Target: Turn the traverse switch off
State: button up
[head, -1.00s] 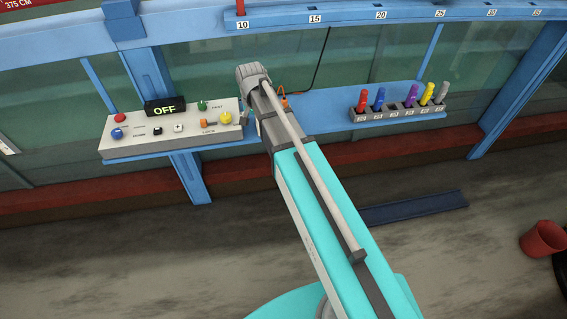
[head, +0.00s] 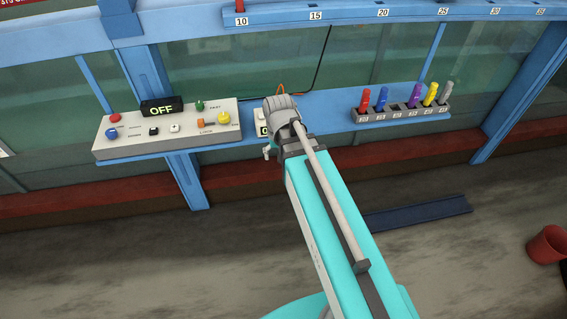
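A white control panel (head: 150,140) sits on a blue shelf at the left, with a black display (head: 161,107) on it reading OFF. It carries several coloured knobs and buttons and a small orange control (head: 206,122) near the word LOCK. I cannot tell which control is the traverse switch. A small grey part of my gripper (head: 269,152) shows below that box; the rest and its fingers' opening are hidden by my arm.
A rack (head: 402,115) of coloured pens stands on the blue shelf to the right. An orange and black cable runs behind my wrist. A blue upright (head: 188,180) supports the left shelf. A red bucket (head: 548,245) stands on the floor at the right.

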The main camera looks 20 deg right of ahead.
jog(key=shift+s+d+f+n, duration=0.15)
jog(key=shift+s+d+f, duration=0.05)
jog(key=shift+s, duration=0.3)
jog(key=shift+s+d+f+n, duration=0.15)
jog(key=shift+s+f, duration=0.05)
jog(key=shift+s, duration=0.3)
jog(key=shift+s+d+n, duration=0.15)
jog(key=shift+s+d, duration=0.05)
jog(key=shift+s, duration=0.35)
jog(key=shift+s+d+n, duration=0.15)
jog(key=shift+s+d, duration=0.05)
jog(key=shift+s, duration=0.35)
